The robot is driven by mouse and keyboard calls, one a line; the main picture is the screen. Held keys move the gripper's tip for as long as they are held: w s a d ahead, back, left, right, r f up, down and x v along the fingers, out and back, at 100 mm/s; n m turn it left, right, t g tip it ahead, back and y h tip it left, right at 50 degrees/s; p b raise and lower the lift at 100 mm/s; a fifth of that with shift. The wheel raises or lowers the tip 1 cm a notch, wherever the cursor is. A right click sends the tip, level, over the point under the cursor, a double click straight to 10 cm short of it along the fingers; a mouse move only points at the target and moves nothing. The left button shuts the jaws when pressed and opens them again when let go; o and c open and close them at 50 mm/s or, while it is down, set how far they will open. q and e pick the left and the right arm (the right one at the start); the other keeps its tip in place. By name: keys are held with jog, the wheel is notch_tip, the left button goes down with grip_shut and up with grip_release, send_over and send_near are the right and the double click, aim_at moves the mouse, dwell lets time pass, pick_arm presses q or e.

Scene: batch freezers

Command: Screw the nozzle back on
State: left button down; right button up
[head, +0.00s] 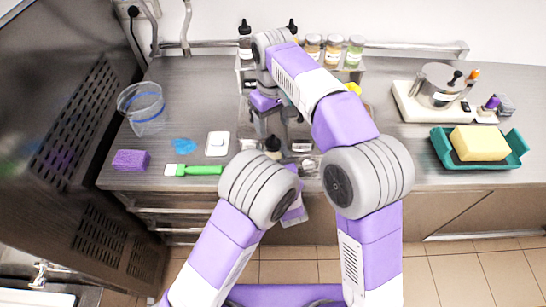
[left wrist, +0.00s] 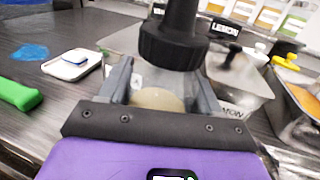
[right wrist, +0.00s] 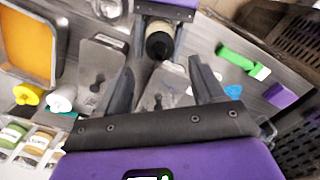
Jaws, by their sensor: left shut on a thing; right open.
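My left gripper (left wrist: 160,90) is shut on a bottle (left wrist: 158,99) with a pale yellowish body, standing upright between its fingers. A black nozzle with a ribbed collar (left wrist: 172,42) sits on top of the bottle; I cannot tell how tightly it is seated. The nozzle's dark top also shows in the head view (head: 272,144) and in the right wrist view (right wrist: 158,44). My right gripper (right wrist: 160,75) is open and empty, pointing down above the bottle, with the nozzle beyond its fingertips and apart from them. My right arm partly hides the work area in the head view.
A rack with dropper bottles and jars (head: 333,50) stands at the back. A green brush (head: 195,170), white dish (head: 217,143), purple sponge (head: 131,160) and clear beaker (head: 142,105) are on the left. A teal tray (head: 515,150) with a yellow sponge is on the right.

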aim_at(273, 136)
jog(key=shift+r+n, duration=0.45)
jog(key=shift+n, duration=0.55)
jog(key=shift+f, duration=4.05)
jog(key=c, duration=1.1)
jog(key=o, duration=1.2)
jog(key=shift+r, duration=0.1)
notch_tip(273, 136, up, 12)
jog(key=shift+f, duration=0.1)
